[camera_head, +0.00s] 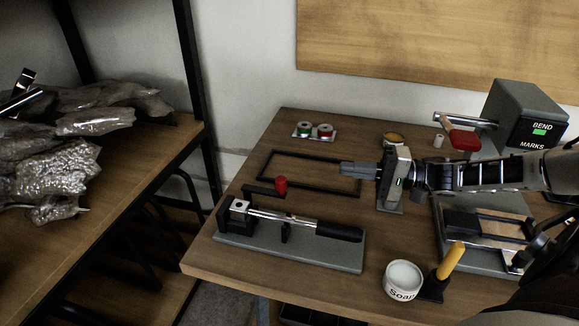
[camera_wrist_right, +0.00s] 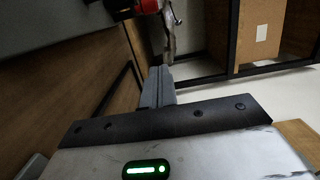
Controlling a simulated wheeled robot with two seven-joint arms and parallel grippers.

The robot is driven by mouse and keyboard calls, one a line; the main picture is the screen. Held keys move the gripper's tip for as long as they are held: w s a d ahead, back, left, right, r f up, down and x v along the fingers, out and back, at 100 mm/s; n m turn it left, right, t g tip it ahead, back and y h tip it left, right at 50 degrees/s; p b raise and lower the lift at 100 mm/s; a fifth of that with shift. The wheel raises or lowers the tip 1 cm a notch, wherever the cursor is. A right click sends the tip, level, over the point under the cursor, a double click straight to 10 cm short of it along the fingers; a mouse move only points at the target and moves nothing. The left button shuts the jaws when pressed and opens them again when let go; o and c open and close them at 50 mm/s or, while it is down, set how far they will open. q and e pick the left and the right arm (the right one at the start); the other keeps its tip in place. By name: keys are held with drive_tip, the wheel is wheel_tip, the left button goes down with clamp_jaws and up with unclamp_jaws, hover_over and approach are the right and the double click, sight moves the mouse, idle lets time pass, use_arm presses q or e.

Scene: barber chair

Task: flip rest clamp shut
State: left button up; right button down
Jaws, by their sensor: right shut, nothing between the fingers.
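A bench fixture with a grey base plate (camera_head: 290,250) sits at the left front of the table. It carries a steel rod with a black handle (camera_head: 339,231) and a black lever ending in a red knob (camera_head: 281,185), which I take to be the rest clamp. The lever sticks up and back from the rod's left part, so it looks open. The red knob also shows at the top of the right wrist view (camera_wrist_right: 149,5). My right gripper (camera_head: 346,168) is shut and empty, pointing left, right of the knob and apart from it. The wrist view shows its fingers together (camera_wrist_right: 157,87).
A black rectangular frame (camera_head: 262,165) lies behind the fixture. A tin (camera_head: 403,282) and a yellow-handled tool (camera_head: 451,261) stand at the front. A grey machine (camera_head: 525,113) is at the back right. Shelves with plastic bags (camera_head: 60,170) stand left, with an unclear dark shiny piece above.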

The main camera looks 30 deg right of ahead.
use_arm(q)
drive_tip(key=shift+s+a+r+p, duration=0.2)
drive_tip(key=shift+s+p, duration=0.2)
drive_tip(key=shift+p, duration=0.6)
use_arm(e)
drive_tip(key=w+a, duration=0.4)
drive_tip(key=a, duration=0.6)
drive_tip(key=shift+w+a, duration=0.25)
drive_tip(key=shift+a, duration=0.05)
